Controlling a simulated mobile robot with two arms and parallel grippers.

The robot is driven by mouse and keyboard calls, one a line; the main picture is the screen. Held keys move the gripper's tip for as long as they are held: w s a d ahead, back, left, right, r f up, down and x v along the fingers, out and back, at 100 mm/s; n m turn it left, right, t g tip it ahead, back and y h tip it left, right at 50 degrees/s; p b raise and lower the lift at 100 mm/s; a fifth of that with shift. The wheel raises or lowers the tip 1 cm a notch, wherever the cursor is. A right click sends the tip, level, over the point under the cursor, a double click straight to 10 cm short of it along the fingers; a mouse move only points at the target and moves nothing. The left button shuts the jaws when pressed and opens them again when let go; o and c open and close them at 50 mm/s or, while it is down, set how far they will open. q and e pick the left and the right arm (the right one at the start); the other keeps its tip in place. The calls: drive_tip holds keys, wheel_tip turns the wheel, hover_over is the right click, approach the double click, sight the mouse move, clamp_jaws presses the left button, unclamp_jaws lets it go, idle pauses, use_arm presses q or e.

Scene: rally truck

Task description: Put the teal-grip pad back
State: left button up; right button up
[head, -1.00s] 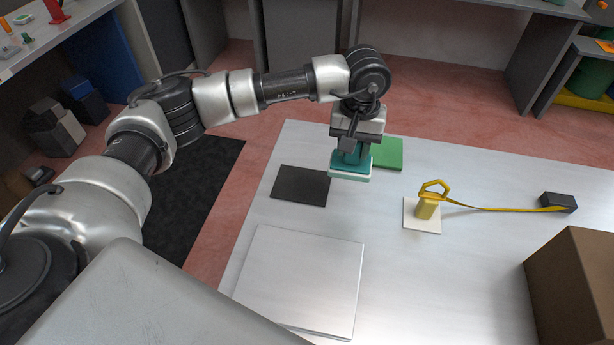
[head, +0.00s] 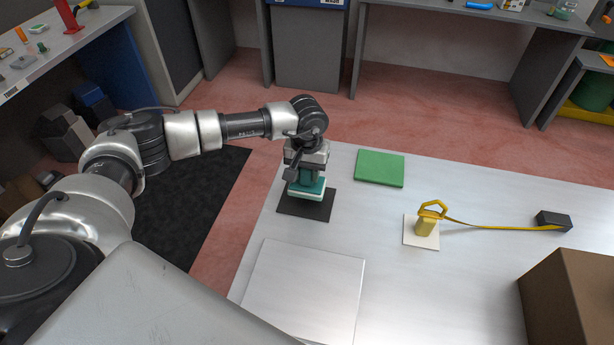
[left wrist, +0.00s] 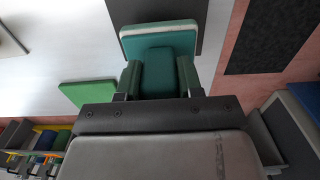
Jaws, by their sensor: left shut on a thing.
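The teal-grip pad (head: 306,191) has a teal top and grip and a pale underside. My left gripper (head: 308,178) is shut on its grip and holds it over the dark square mat (head: 318,211) on the table. In the left wrist view the pad (left wrist: 158,40) lies between the fingers (left wrist: 160,78), with part of the dark mat (left wrist: 183,10) beyond it. Whether the pad touches the mat or hangs just above it, I cannot tell. A green square mat (head: 380,168) lies bare to the right. My right gripper is not in view.
A yellow-handled object (head: 427,220) stands on a white square (head: 420,238), with a yellow strap running to a black block (head: 553,220). A cardboard box (head: 570,300) stands at the right. A pale flat panel (head: 305,290) lies in front. The table middle is clear.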

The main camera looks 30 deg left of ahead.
sight(307, 181)
use_arm(q)
wheel_tip(307, 181, down, 3)
drive_tip(key=shift+f+p, duration=0.1)
drive_tip(key=shift+p, duration=0.45)
drive_tip(key=shift+f, duration=0.1)
drive_tip(key=shift+f+b, duration=0.2)
drive_tip(key=shift+b, duration=0.2)
drive_tip(key=o, duration=1.1)
drive_tip(key=shift+r, duration=0.1)
